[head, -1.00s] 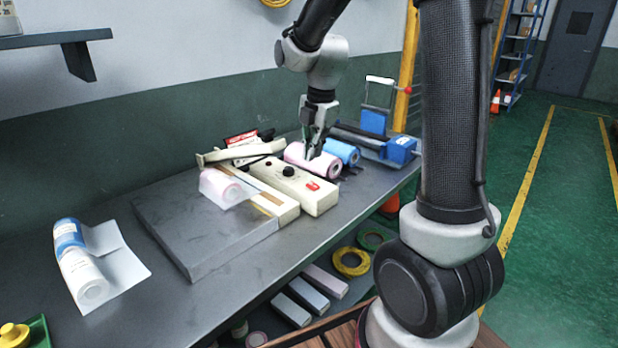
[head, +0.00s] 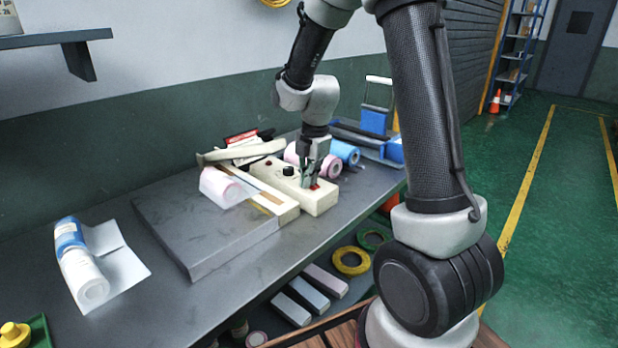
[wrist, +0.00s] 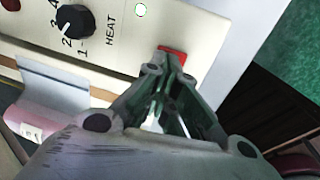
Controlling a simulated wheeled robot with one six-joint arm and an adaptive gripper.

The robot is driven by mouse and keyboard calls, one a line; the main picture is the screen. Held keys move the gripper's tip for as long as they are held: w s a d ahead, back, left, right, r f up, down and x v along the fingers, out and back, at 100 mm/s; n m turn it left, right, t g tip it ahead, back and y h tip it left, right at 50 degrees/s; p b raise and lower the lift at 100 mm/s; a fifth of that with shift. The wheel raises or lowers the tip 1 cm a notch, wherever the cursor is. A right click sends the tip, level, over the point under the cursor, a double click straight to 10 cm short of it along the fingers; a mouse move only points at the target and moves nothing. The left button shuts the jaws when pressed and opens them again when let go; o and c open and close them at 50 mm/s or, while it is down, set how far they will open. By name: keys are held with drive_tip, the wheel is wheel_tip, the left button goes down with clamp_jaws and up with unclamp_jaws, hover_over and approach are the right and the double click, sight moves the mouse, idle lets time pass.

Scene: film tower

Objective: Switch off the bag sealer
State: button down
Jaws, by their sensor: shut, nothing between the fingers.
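The bag sealer (head: 268,174) is a cream box on the bench with a raised sealing arm (head: 235,155) at its back left. Its top has a black HEAT dial (head: 288,170) with numbers, which also shows in the wrist view (wrist: 74,20), and a red rocker switch (wrist: 174,62) near its right end. My gripper (head: 308,184) points down over that end, fingers shut and empty. In the wrist view the fingertips (wrist: 170,58) are right at the red switch and partly cover it. I cannot tell whether they touch it. A small green-white light (wrist: 140,10) shows beside the HEAT label.
Pink and blue film rolls (head: 344,151) lie just behind the sealer. A blue device (head: 374,121) stands at the back right. A grey plate (head: 212,228) and a white-blue roll (head: 85,265) are to the left. The bench's front edge runs close to the sealer.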

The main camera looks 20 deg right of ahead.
drive_tip(key=shift+w+a+f+g, duration=0.1)
drive_tip(key=shift+w+f+g, duration=0.05)
drive_tip(key=shift+f+g, duration=0.15)
drive_tip(key=shift+s+d, duration=0.35)
drive_tip(key=shift+s, duration=0.45)
drive_tip(key=shift+r, duration=0.15)
